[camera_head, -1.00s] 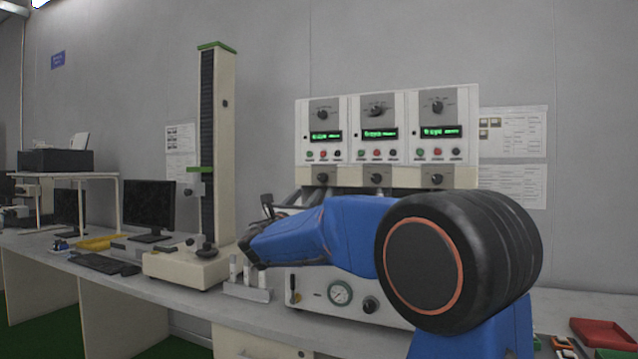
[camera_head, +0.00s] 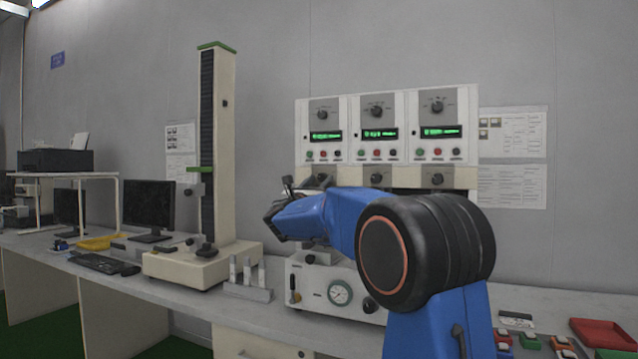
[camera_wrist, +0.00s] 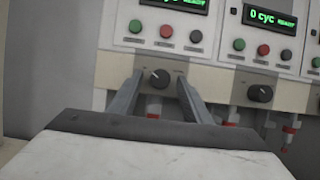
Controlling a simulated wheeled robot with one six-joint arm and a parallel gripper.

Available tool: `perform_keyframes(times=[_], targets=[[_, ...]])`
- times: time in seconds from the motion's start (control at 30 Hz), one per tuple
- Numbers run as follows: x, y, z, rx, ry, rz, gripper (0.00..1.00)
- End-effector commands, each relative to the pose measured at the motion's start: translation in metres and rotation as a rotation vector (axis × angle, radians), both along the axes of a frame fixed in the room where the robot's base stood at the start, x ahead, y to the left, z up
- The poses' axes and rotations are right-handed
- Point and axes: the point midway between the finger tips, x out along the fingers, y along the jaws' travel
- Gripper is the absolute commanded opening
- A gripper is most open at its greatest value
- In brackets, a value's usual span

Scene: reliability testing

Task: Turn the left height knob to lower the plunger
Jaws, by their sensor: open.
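The left height knob (camera_wrist: 160,77) is a round black knob on the lower beige strip of the left panel. In the wrist view it shows between the tips of my open gripper (camera_wrist: 162,80); a finger stands on each side with a gap. I cannot tell how close the tips are in depth. In the head view my gripper (camera_head: 304,184) is in front of the lower left of the test machine and hides most of that knob. The left plunger (camera_wrist: 153,109) shows below the knob between the fingers, partly hidden.
The middle height knob (camera_head: 376,179) and right height knob (camera_head: 437,179) are on the same strip. Above are green displays (camera_head: 380,134) with coloured buttons. A tall column stand (camera_head: 226,150) stands to the left. A pressure gauge (camera_head: 340,292) is below my arm.

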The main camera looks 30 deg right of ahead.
Motion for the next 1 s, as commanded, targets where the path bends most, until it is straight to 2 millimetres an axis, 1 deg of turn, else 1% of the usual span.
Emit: perform_keyframes(times=[0.07, 0.1, 0.17, 0.2, 0.23, 0.27, 0.47, 0.67, 0.87, 1.0], targets=[[-0.0001, 0.0001, -0.0001, 0.000, 0.000, 0.000, 0.44], [-0.0001, 0.0003, -0.0001, 0.000, 0.000, 0.000, 0.39], [-0.0001, 0.0003, -0.0001, 0.000, 0.000, 0.000, 0.25], [-0.0001, 0.0003, -0.0001, 0.000, 0.000, 0.000, 0.15], [-0.0001, 0.0004, -0.0002, 0.000, 0.000, 0.000, 0.08], [-0.0001, 0.0004, -0.0002, 0.000, 0.000, 0.000, 0.03], [0.0000, 0.0005, -0.0002, 0.004, -0.005, 0.000, 0.03], [0.0009, 0.0016, -0.0005, 0.036, -0.045, 0.001, 0.03], [0.0021, 0.0025, 0.0000, 0.114, -0.146, 0.001, 0.03], [0.0034, 0.0034, 0.0002, 0.190, -0.242, 0.001, 0.03]])
